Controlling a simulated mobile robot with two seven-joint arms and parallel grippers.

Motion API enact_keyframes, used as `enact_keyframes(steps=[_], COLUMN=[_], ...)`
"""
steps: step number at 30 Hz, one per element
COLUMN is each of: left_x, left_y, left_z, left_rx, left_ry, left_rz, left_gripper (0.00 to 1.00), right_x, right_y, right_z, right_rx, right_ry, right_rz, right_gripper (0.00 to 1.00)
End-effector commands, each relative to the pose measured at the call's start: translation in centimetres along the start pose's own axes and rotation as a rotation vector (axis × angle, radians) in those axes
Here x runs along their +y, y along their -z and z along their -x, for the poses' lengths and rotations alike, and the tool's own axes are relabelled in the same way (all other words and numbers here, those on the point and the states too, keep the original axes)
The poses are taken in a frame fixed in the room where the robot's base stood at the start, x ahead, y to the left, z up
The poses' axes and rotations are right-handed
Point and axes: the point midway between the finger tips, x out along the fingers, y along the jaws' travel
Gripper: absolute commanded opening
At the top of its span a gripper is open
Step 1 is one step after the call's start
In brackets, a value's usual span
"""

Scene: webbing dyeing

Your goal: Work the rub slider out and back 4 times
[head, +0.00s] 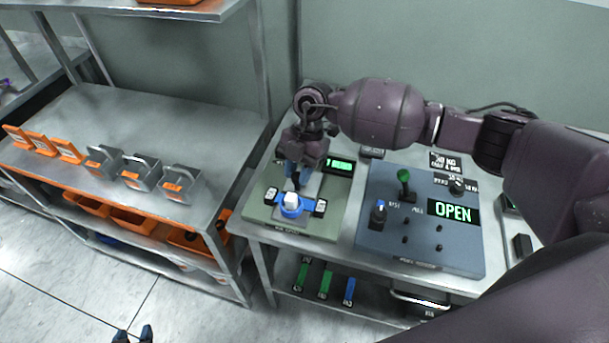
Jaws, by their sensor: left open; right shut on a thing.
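The rub slider (284,212), a blue carriage with a white block (291,200) on it, sits on the green panel (325,225) near its front part. My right gripper (293,184) reaches down onto the slider from behind and is shut on it. The fingers hide part of the slider and its track, so the exact grip is hard to see. My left gripper (134,335) is open and empty at the bottom edge of the head view, over the floor and well away from the panel.
Several grey bins and orange holders stand on the left bench (200,125). Coloured strips lie on the shelf below.

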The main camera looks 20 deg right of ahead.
Motion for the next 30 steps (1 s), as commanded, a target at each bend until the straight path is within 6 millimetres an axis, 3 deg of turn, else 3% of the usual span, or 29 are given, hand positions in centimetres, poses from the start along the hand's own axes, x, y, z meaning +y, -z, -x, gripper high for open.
enact_keyframes(steps=[15,16,21,30], left_x=[0.05,0.05,0.05,0.01], left_y=[0.52,0.55,0.69,0.58], left_z=[-0.27,-0.29,-0.36,-0.32], left_rx=[0.013,0.014,0.017,0.016], left_ry=[-0.001,-0.002,-0.002,-0.002], left_rz=[-0.002,-0.002,-0.003,-0.004], left_gripper=[0.43,0.43,0.43,0.43], right_x=[0.69,0.69,0.70,0.74], right_y=[0.13,0.14,0.04,-0.10], right_z=[0.02,0.00,0.05,0.27], right_rx=[0.005,0.005,0.003,0.000], right_ry=[0.005,0.005,0.004,0.001], right_rz=[0.005,0.005,0.004,0.002], right_gripper=[0.00,0.30,0.54,0.54])
